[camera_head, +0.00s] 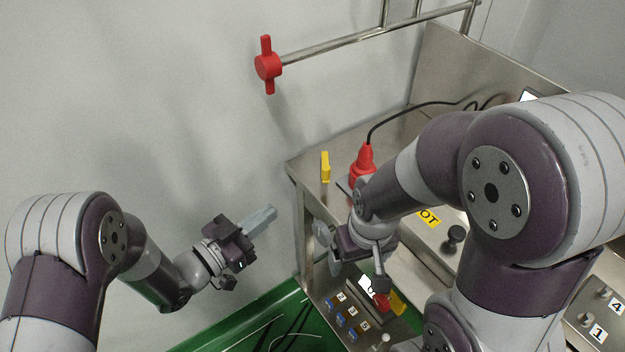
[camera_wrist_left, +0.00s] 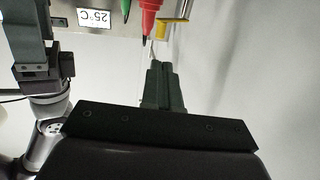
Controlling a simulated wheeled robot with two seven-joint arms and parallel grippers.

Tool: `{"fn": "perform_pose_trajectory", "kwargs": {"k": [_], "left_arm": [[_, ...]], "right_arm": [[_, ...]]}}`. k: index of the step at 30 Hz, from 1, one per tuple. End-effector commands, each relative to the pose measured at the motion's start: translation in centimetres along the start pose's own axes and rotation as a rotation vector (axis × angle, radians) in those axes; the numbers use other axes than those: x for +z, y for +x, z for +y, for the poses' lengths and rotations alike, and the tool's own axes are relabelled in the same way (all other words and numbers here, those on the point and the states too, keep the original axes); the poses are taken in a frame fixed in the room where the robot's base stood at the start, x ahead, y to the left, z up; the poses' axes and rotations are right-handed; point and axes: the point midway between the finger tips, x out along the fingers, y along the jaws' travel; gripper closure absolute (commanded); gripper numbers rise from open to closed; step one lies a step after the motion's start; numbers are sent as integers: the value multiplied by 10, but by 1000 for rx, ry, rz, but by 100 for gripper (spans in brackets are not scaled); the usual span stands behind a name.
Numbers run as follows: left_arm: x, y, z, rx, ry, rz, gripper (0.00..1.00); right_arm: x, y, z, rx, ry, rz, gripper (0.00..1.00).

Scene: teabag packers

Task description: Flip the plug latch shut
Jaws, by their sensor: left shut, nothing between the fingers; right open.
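A red plug (camera_head: 364,162) with a black cable stands upright on the steel bench. A yellow upright piece (camera_head: 325,167), which looks like the latch, stands at the bench's left edge, left of the plug. The left wrist view shows a red plug-like part (camera_wrist_left: 149,18) beside a yellow piece (camera_wrist_left: 172,33), beyond the fingertips. My left gripper (camera_head: 272,213) is shut and empty, left of the bench and apart from it. Its fingers also show in the left wrist view (camera_wrist_left: 158,72). My right gripper (camera_head: 357,268) is open over the front of the bench; its wrist partly hides the plug's base.
Blue switches with numbered labels (camera_head: 340,312) sit on the bench front, near a small red and yellow part (camera_head: 397,303). A black knob (camera_head: 454,236) is further right. A steel rail with a red handle (camera_head: 267,66) is above. A green surface (camera_head: 265,320) lies below.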

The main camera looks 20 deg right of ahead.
Motion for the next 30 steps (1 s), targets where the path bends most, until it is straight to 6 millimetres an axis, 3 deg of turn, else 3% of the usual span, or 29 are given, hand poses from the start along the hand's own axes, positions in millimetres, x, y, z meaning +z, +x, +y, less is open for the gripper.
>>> {"fn": "perform_pose_trajectory", "kwargs": {"k": [12, 18, 24, 30], "left_arm": [[1, 86, 1, 3, 1, 0, 100], [0, 118, 1, 1, 0, 0, 100], [0, 131, 0, 0, 0, 0, 100], [0, 132, 0, 0, -1, -1, 100]], "right_arm": [[0, 1, 0, 0, 0, 0, 12], [0, 1, 0, 0, 0, 0, 12], [0, 1, 0, 0, 0, 0, 12], [0, 1, 0, 0, 0, 0, 12]]}}
